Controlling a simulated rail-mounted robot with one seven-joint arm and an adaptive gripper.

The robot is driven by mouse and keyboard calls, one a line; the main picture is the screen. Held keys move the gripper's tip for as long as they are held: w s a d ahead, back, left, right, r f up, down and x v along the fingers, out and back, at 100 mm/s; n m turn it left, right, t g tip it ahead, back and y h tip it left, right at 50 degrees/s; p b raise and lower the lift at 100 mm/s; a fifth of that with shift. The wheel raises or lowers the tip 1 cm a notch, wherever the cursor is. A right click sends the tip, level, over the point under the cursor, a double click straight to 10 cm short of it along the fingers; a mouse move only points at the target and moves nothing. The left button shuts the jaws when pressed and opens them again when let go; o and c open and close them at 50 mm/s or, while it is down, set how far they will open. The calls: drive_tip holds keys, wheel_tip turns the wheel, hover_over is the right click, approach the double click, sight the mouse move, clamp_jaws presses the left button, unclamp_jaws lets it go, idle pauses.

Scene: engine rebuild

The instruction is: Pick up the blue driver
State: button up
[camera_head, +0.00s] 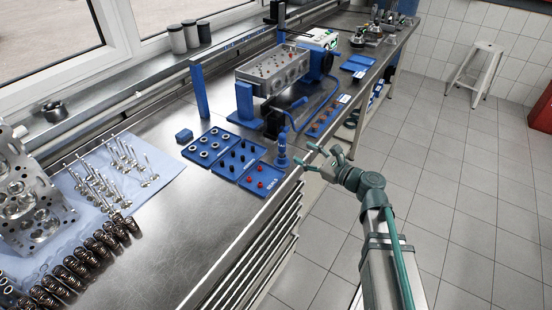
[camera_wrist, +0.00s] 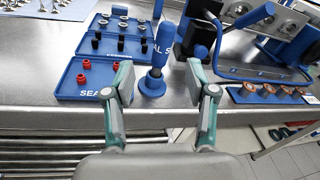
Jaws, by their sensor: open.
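The blue driver (camera_head: 282,152) stands upright on the workbench near its front edge, just right of the blue tray with red seals. My gripper (camera_head: 317,158) is to the right of the driver in the head view, near the bench edge. In the wrist view my gripper (camera_wrist: 160,80) is open, with a finger on each side of the driver's image. The driver appears beyond the fingertips; contact cannot be seen.
A blue seal tray (camera_head: 262,180) lies beside the driver. A metal cylinder head (camera_head: 273,70) sits on a blue stand behind. A blue curved handle (camera_wrist: 245,74) and a blue tray of copper-coloured parts (camera_wrist: 272,94) are to the right. Bare bench (camera_head: 170,225) lies at the front left.

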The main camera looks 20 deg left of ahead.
sight(285, 139)
drive_tip(key=w+a+m+p, duration=0.1)
drive_tip(key=a, duration=0.2)
drive_tip(key=w+a+m+p, duration=0.1)
drive_tip(key=w+a, duration=0.1)
drive_tip(key=a, duration=0.1)
drive_tip(key=w+a+m+p, duration=0.1)
drive_tip(key=a+p, duration=0.1)
drive_tip(key=a, duration=0.1)
drive_tip(key=shift+w+a+r+t, duration=0.35)
drive_tip(key=shift+t, duration=0.05)
drive_tip(key=shift+c, duration=0.4)
clamp_jaws()
